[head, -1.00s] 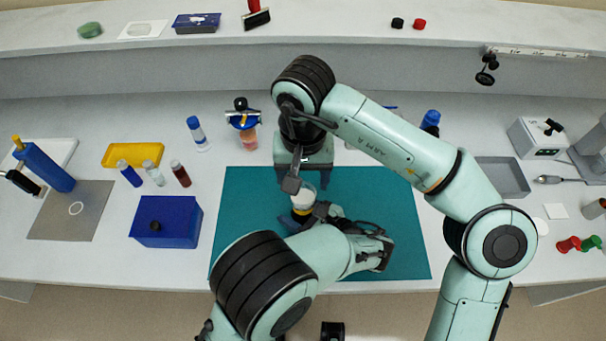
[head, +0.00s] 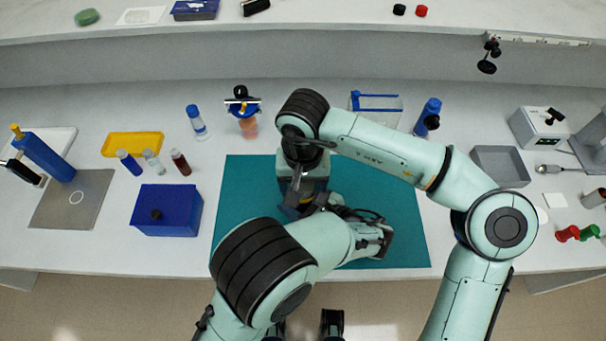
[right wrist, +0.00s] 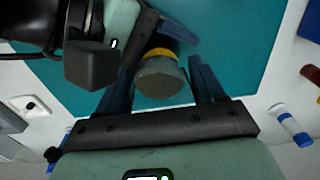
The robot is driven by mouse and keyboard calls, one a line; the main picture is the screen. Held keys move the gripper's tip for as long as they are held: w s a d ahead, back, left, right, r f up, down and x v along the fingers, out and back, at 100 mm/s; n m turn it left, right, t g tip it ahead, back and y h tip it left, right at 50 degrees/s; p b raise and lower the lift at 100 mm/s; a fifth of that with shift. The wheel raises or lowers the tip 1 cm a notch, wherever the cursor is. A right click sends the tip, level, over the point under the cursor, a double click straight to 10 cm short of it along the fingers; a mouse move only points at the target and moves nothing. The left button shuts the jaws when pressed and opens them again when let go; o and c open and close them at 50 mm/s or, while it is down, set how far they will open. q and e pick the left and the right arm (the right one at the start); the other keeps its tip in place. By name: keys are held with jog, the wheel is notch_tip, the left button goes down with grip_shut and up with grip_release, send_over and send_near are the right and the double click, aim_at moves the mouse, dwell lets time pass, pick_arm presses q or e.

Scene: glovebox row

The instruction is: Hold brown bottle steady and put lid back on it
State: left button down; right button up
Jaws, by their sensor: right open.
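The bottle shows in the right wrist view as a round grey top (right wrist: 162,78) with a yellow band (right wrist: 160,53) behind it. The grey top looks like the lid, but I cannot tell whether it sits fully on the bottle. My right gripper (head: 299,206) points down over the mat; in the right wrist view its open blue fingers stand on either side of the grey top. My left gripper (head: 325,202) is low beside the bottle, its fingers mostly hidden. In the head view the arms and grippers hide the bottle.
The teal mat (head: 400,245) lies under both grippers. A blue box (head: 168,215), small vials (head: 180,163) and a yellow tray (head: 132,144) stand to the left. A clear, blue-edged container (head: 377,103) and a blue bottle (head: 427,115) stand behind. A grey tray (head: 500,167) is at right.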

jog(key=shift+f, duration=0.2)
jog(key=c, duration=0.9)
jog(key=shift+m, duration=1.7)
jog(key=o, duration=1.2)
jog(key=shift+r, duration=2.25)
jog(key=shift+c, duration=0.5)
